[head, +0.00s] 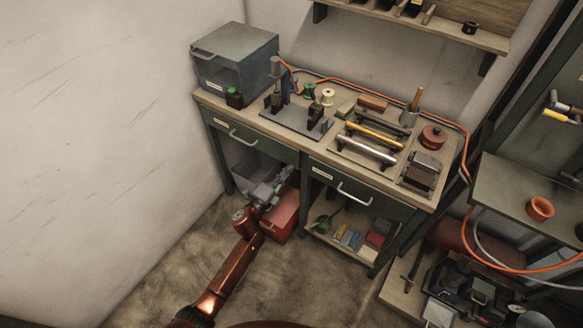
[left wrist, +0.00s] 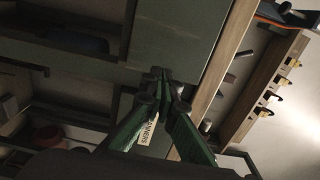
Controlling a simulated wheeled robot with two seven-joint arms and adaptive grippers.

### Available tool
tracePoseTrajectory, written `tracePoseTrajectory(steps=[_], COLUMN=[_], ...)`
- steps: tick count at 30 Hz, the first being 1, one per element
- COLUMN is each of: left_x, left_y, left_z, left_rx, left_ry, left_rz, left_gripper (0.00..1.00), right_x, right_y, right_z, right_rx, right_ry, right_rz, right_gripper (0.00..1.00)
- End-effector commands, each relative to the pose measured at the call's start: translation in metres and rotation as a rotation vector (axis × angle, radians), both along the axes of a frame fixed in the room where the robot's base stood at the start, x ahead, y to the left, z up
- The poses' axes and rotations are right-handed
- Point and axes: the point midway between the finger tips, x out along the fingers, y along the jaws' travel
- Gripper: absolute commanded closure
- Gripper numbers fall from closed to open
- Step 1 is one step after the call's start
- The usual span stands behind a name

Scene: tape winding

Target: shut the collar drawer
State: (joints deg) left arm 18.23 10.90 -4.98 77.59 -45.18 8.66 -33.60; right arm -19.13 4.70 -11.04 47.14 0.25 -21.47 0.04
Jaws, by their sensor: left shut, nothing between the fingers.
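Two drawers sit side by side under the bench top, a left drawer (head: 268,146) and a right drawer (head: 385,206), each with a pale bar handle and a label too small to read. I cannot tell which is the collar drawer, or whether either stands slightly out. My left gripper (head: 286,174) is below the bench front, near the gap between the drawers, shut and empty. In the left wrist view its green fingers (left wrist: 160,78) meet in front of a dark green panel (left wrist: 180,35). A label ending in "AMMERS" (left wrist: 148,133) shows between them. My right gripper is not in view.
A red bin (head: 282,215) and a grey bin (head: 250,170) stand beneath the bench, close to my left gripper. A low shelf (head: 325,232) holds small boxes. Tools and spools crowd the bench top, with a grey cabinet (head: 235,60) at left. The floor in front is clear.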

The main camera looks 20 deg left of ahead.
Motion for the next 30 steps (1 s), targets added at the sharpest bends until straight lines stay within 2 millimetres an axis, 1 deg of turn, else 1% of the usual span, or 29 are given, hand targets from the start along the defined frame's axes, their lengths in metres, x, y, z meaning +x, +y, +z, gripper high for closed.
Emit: tracePoseTrajectory(steps=[3,7,13,18,26,28,29,30], left_x=[-0.028,-0.054,-0.085,-0.097,-0.100,-0.101,-0.102,-0.105], left_y=[0.011,0.011,0.017,0.021,0.023,0.025,0.026,0.030], left_z=[0.003,0.003,0.001,0.000,-0.001,-0.006,-0.011,-0.022], left_rx=[0.001,0.001,0.000,0.000,0.000,-0.008,-0.017,-0.037], left_ry=[0.001,0.000,0.000,0.001,0.001,0.015,0.027,0.054], left_rz=[0.004,-0.006,-0.011,-0.010,-0.008,-0.003,0.002,0.012], left_gripper=[1.00,1.00,1.00,1.00,1.00,1.00,1.00,1.00], right_x=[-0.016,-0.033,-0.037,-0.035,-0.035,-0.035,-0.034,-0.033], right_y=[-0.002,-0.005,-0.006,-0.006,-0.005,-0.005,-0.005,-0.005], right_z=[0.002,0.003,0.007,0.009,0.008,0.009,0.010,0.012], right_rx=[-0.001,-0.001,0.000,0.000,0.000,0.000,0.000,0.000], right_ry=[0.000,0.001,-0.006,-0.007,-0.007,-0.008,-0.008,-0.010], right_rz=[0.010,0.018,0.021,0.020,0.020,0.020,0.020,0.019], right_gripper=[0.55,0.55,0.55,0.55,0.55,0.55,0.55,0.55])
